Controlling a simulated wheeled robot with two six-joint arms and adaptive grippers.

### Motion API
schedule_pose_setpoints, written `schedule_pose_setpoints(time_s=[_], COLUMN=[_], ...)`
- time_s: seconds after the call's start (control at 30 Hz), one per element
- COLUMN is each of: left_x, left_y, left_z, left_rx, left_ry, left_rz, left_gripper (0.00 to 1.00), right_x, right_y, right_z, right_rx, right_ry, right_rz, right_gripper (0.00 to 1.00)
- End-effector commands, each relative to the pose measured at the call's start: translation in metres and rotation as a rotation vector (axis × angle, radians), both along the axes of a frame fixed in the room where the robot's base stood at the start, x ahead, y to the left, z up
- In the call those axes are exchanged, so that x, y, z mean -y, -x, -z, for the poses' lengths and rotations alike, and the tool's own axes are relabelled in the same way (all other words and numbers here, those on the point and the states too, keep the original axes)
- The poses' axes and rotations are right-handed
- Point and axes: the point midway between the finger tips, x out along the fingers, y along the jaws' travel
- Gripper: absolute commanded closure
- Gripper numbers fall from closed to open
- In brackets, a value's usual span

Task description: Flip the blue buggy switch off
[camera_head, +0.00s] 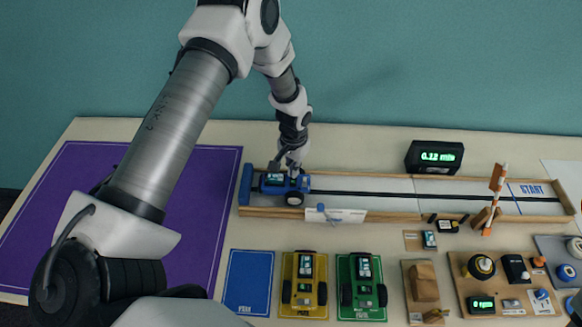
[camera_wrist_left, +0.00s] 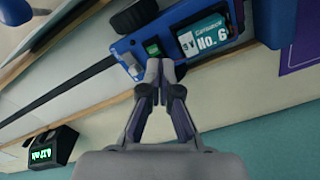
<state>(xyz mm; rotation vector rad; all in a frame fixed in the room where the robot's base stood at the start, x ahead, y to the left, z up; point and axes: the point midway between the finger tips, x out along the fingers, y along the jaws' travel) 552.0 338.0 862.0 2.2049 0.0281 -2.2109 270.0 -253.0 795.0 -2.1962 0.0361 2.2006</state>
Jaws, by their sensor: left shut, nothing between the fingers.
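The blue buggy (camera_head: 299,184) stands at the left end of the wooden track in the head view. In the left wrist view the blue buggy (camera_wrist_left: 187,38) fills the upper middle, with a "No. 6" battery label (camera_wrist_left: 211,40) and a small green-lit switch (camera_wrist_left: 153,47) beside it. My left gripper (camera_head: 292,168) is over the buggy from behind; in the wrist view its fingertips (camera_wrist_left: 160,66) are shut and empty, right at the switch's near edge. I cannot tell whether they touch it.
The track (camera_head: 390,193) runs right to a START mark, with a striped barrier post (camera_head: 496,190). A timer display (camera_head: 434,157) stands behind it. A yellow buggy (camera_head: 304,285) and a green buggy (camera_head: 362,286) sit in front. A purple mat (camera_head: 75,215) lies left.

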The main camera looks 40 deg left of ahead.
Motion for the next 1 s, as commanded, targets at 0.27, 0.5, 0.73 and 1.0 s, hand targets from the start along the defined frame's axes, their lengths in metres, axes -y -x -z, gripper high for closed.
schedule_pose_setpoints(time_s=[0.27, 0.5, 0.73, 1.0], left_x=[0.000, 0.000, 0.000, 0.000], left_y=[0.000, 0.000, 0.000, 0.000], left_z=[-0.032, -0.053, -0.053, -0.053], left_rx=[0.001, 0.000, 0.000, 0.001], left_ry=[0.000, 0.000, 0.000, 0.000], left_rz=[0.000, 0.000, 0.000, 0.000], left_gripper=[1.00, 1.00, 1.00, 1.00], right_x=[0.000, 0.000, 0.000, 0.000], right_y=[0.000, 0.000, 0.000, 0.000], right_z=[-0.027, -0.045, -0.044, -0.044], right_rx=[0.000, 0.000, 0.000, 0.000], right_ry=[0.000, 0.000, 0.000, 0.000], right_rz=[0.000, 0.000, 0.000, 0.000], right_gripper=[1.00, 1.00, 1.00, 1.00])
